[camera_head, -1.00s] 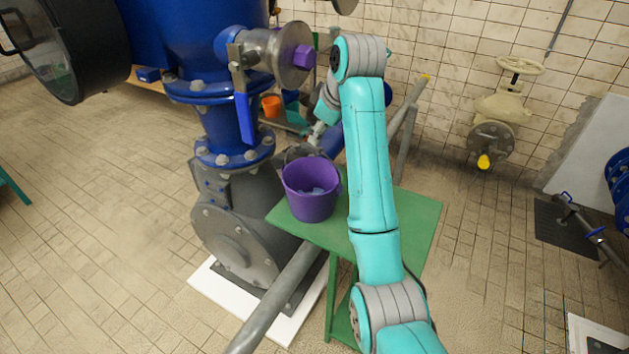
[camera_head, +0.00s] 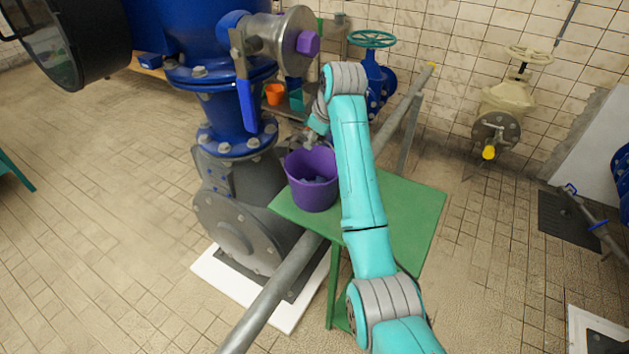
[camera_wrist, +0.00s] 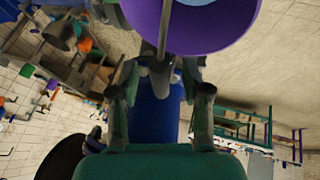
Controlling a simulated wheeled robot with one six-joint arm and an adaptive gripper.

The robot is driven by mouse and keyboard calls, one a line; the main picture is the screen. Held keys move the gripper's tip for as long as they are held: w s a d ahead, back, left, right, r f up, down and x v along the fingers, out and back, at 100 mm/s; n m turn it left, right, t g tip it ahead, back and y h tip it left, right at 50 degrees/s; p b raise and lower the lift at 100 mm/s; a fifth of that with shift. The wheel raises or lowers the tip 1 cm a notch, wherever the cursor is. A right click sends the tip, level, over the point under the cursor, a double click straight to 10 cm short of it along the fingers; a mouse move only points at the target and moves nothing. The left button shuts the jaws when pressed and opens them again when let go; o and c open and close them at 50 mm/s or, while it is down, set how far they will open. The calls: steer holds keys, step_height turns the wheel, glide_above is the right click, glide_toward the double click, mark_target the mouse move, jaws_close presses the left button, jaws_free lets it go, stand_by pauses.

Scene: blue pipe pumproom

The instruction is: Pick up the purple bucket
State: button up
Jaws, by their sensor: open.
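The purple bucket (camera_head: 312,196) stands upright on the green table (camera_head: 408,208), near its left edge, with some bluish pieces inside. My gripper (camera_head: 308,142) is just behind the bucket's far rim in the head view, partly hidden by my arm and the bucket. In the wrist view, the bucket (camera_wrist: 220,38) fills the top, beyond the spread fingers of my gripper (camera_wrist: 161,82). My gripper is open and holds nothing. A thin grey bar crosses in front of the bucket there. I cannot tell whether a finger touches the rim.
A large blue pipe and grey pump (camera_head: 240,215) stand close left of the bucket. A sloping grey pipe (camera_head: 275,295) passes beside the table's near left side. A teal-wheeled blue valve (camera_head: 375,75) stands behind my arm. The table's right part is clear.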

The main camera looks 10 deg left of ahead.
steer(key=shift+w+a+f, duration=0.1)
steer(key=shift+f, duration=0.1)
jaws_close()
steer(key=shift+r, duration=0.1)
